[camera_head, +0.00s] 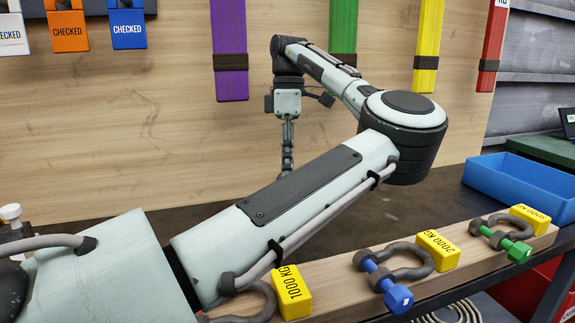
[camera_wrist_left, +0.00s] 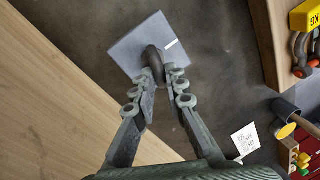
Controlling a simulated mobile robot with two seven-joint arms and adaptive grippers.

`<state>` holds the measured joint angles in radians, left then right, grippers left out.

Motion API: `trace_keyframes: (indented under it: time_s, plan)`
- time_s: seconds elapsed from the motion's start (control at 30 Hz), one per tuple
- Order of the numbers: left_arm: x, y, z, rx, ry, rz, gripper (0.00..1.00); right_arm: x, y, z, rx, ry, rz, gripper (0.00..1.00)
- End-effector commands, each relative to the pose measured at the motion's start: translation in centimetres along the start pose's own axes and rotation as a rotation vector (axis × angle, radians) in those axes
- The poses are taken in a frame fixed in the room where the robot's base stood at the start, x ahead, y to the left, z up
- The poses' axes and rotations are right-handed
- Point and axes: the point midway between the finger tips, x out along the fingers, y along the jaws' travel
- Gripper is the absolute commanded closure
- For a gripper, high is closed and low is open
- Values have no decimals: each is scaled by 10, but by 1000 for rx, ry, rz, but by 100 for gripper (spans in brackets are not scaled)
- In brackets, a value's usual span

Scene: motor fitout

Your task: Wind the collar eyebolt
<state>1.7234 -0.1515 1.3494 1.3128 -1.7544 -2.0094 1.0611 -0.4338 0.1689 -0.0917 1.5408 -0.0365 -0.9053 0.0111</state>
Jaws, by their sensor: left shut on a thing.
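In the left wrist view, a dark ring, the eyebolt (camera_wrist_left: 153,60), stands on a grey square block (camera_wrist_left: 128,47). My left gripper (camera_wrist_left: 162,75) is shut on the ring, one finger on each side of it. The eyebolt's shank and thread are hidden from this view. In the head view, my left gripper (camera_head: 287,160) points down in front of the wooden back panel. Its fingertips, the eyebolt and the block are hidden there behind my own forearm. My right gripper is in neither view.
A wooden beam (camera_head: 335,278) along the bench front carries shackles with yellow weight labels. A blue tray (camera_head: 520,185) sits at the right. Coloured slings and tags hang on the back panel (camera_head: 150,120). A white card (camera_wrist_left: 246,139) lies right in the wrist view.

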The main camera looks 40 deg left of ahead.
Motion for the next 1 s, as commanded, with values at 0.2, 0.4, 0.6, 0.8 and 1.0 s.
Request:
trace_keyframes:
  time_s: [0.2,0.4,0.6,0.8,1.0]
  plan:
    - [0,0,0,22,4,-1,100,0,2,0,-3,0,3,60]
    - [0,0,0,109,20,-1,100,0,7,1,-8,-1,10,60]
    - [0,1,1,265,50,-1,100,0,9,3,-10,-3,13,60]
    - [0,1,2,451,86,-1,100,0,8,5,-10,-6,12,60]
    - [-1,1,3,636,122,1,100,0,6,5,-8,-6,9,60]
